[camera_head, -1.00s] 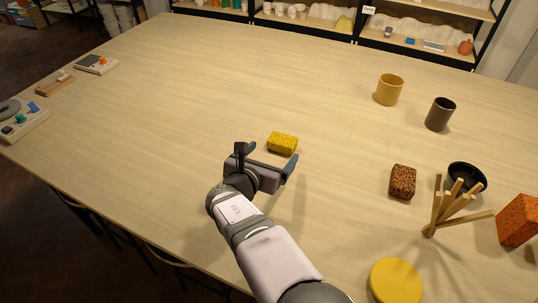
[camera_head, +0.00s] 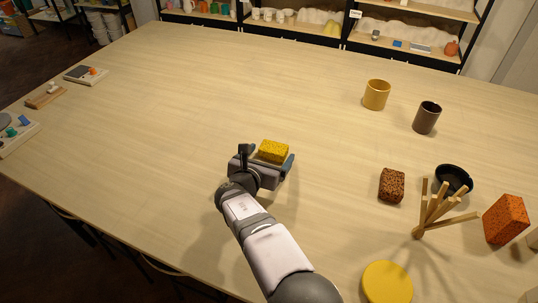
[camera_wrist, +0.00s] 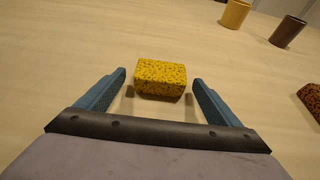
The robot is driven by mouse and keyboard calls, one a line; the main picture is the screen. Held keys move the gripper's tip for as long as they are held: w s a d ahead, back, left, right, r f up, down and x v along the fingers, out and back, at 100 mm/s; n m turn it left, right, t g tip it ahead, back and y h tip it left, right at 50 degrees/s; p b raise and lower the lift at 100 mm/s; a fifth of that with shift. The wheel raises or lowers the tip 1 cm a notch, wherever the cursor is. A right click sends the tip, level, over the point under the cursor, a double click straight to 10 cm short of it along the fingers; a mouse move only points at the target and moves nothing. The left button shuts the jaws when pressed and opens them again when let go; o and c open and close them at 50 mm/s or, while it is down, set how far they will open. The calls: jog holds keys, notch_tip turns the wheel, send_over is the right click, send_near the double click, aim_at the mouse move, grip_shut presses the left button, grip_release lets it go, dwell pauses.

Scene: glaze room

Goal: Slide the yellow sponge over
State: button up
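The yellow sponge (camera_head: 274,151) with dark speckles lies on the pale wooden table, near the middle of the head view. In the wrist view the sponge (camera_wrist: 161,77) sits just ahead of and between the fingertips, with a gap on each side. My gripper (camera_head: 266,160) is open and empty, low behind the sponge on its near side. In the wrist view the two blue fingers of my gripper (camera_wrist: 160,80) are spread wide. Neither finger visibly touches the sponge. The near lower edge of the sponge is partly hidden by my gripper in the head view.
To the right stand a brown speckled block (camera_head: 391,185), a black bowl (camera_head: 455,180), wooden sticks (camera_head: 433,212), an orange block (camera_head: 506,219) and a yellow disc (camera_head: 387,284). A yellow mug (camera_head: 376,95) and dark cup (camera_head: 426,118) stand farther back. The table left and beyond the sponge is clear.

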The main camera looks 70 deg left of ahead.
aim_at(335, 183)
jog(key=c, duration=1)
jog(key=shift+o, duration=0.2)
jog(key=shift+d, duration=0.1)
jog(key=w+d+b, duration=1.2)
jog(key=shift+w+f+b, duration=0.1)
jog(key=shift+w+b, duration=0.05)
jog(key=shift+b, duration=0.15)
jog(key=shift+w+d+b, duration=0.65)
jog(key=shift+w+d, duration=0.3)
jog(key=shift+d, duration=0.05)
jog(key=o, duration=1.1)
